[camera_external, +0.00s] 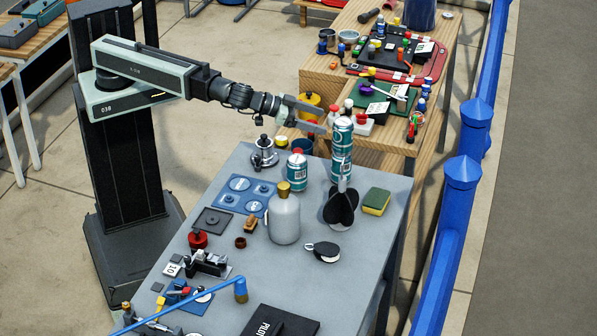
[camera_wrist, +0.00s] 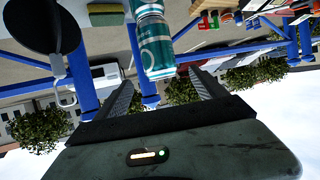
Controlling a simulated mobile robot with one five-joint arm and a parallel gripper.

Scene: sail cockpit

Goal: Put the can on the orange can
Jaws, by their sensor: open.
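A teal and white can (camera_external: 342,132) stands upright on a second teal can (camera_external: 341,166) in the external view. The wrist view, which is upside down, shows the upper can (camera_wrist: 155,48) and part of the lower can (camera_wrist: 148,9). A third teal can (camera_external: 297,173) stands to their left. No can looks plainly orange. My gripper (camera_external: 323,121) is open and empty, its fingers pointing at the upper can from the left. In the wrist view the upper can lies beyond and between the fingertips (camera_wrist: 157,82), apparently not gripped.
A grey bottle (camera_external: 284,218), a sponge (camera_external: 376,201) and a metal pot (camera_external: 264,154) are nearby on the grey table (camera_external: 345,285). A cluttered wooden table (camera_external: 383,139) lies behind. Blue railing (camera_external: 452,215) runs along the right.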

